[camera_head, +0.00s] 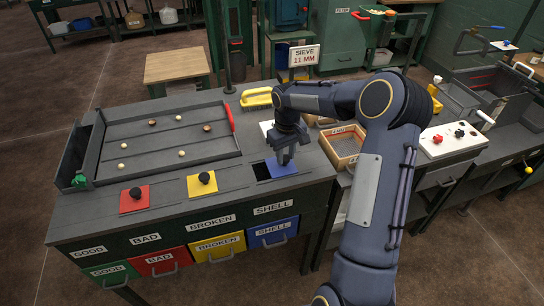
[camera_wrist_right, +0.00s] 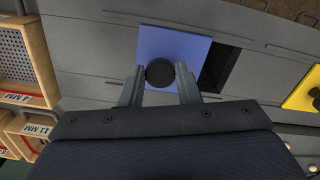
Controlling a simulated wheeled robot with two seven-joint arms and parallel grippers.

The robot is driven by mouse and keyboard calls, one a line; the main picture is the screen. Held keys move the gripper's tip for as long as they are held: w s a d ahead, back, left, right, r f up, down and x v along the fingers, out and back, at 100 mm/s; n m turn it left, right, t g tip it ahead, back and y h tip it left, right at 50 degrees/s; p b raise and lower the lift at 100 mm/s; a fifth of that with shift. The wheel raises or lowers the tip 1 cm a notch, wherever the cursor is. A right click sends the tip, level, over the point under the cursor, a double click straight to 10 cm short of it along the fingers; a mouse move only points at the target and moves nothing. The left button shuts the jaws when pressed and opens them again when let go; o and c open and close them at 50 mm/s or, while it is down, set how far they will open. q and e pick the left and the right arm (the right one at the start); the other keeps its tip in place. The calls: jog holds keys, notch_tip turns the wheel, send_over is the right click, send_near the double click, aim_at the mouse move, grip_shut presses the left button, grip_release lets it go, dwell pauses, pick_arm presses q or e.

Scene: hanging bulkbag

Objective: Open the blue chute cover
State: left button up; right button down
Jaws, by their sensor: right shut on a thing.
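The blue chute cover (camera_head: 281,167) is a flat square plate on the grey bench top, at the front right of the sorting tray. It sits to the right of a dark opening (camera_head: 262,171), part of which is uncovered. In the right wrist view the blue cover (camera_wrist_right: 172,50) has a round black knob (camera_wrist_right: 160,73), and the dark opening (camera_wrist_right: 217,68) shows beside it. My right gripper (camera_head: 283,158) is shut on the knob, with one finger on each side of it (camera_wrist_right: 160,90). My left gripper is not in view.
The red cover (camera_head: 130,204) and yellow cover (camera_head: 194,187) lie to the left on the same bench. The tray (camera_head: 165,118) with several small pieces is behind them. A yellow brush (camera_head: 256,97) and a wooden sieve box (camera_head: 343,147) are near my right arm.

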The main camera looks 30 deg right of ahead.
jog(key=d, duration=0.3)
jog(key=shift+s+d, duration=0.15)
jog(key=shift+s, duration=0.25)
jog(key=c, duration=1.1)
grip_release()
jog(key=shift+o, duration=0.2)
notch_tip(320, 180, up, 8)
jog(key=shift+b, duration=0.3)
